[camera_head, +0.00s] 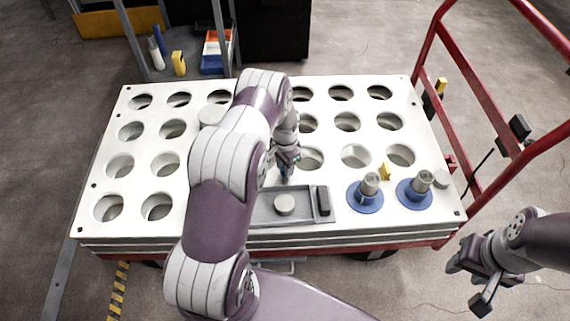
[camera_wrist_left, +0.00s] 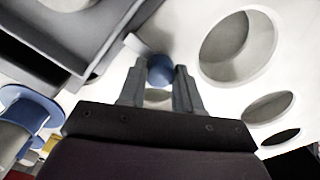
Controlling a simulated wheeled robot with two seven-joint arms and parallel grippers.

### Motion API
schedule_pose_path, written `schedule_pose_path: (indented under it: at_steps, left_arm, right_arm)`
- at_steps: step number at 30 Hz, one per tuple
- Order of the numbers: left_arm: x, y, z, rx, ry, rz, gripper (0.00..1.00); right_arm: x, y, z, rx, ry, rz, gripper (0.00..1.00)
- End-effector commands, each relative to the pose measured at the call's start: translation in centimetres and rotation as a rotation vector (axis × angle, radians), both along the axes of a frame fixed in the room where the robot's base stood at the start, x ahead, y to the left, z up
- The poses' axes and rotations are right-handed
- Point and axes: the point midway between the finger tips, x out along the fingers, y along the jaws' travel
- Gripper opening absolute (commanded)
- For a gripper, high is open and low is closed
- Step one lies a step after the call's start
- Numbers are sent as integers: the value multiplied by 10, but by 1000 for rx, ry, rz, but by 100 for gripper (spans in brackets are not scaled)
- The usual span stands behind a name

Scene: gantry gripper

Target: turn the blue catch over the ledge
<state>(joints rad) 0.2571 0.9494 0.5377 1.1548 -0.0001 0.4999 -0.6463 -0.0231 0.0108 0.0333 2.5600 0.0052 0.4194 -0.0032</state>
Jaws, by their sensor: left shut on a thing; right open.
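My left gripper (camera_head: 287,162) points down over the white perforated table top, just behind the grey tray. In the left wrist view its two fingers (camera_wrist_left: 160,90) are closed on a small round blue part, the blue catch (camera_wrist_left: 160,70). In the head view only a bit of the blue catch (camera_head: 285,174) shows below the fingers. A small pale block (camera_wrist_left: 135,44) lies beside the catch in the wrist view; I cannot tell whether it is the ledge. My right gripper (camera_head: 469,284) is open and empty, off the table's front right corner.
The grey tray (camera_head: 262,207) holds a round pale disc (camera_head: 284,204) and a dark block (camera_head: 323,201). Two blue-based fittings (camera_head: 365,197) (camera_head: 414,193) and a yellow piece (camera_head: 385,171) stand to its right. A red rail frame (camera_head: 477,75) borders the right side. My left arm hides the table's middle.

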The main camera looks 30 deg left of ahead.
Motion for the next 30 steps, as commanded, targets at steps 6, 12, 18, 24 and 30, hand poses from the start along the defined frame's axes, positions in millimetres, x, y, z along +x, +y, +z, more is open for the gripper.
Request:
schedule_pose_path:
  at_steps: [6,12,18,24,30]
  left_arm:
    - [1,0,1,0,-2,-48,3]
    - [1,0,1,0,-2,-59,4]
    - [1,0,1,0,-2,-59,4]
    - [1,0,0,1,-1,-59,59]
    - [0,0,0,1,-1,-58,59]
  right_arm:
    - [0,0,1,0,0,0,43]
    - [0,0,2,0,0,0,43]
    - [0,0,2,0,0,0,43]
    - [0,0,2,0,0,0,43]
    - [0,0,2,0,0,0,43]
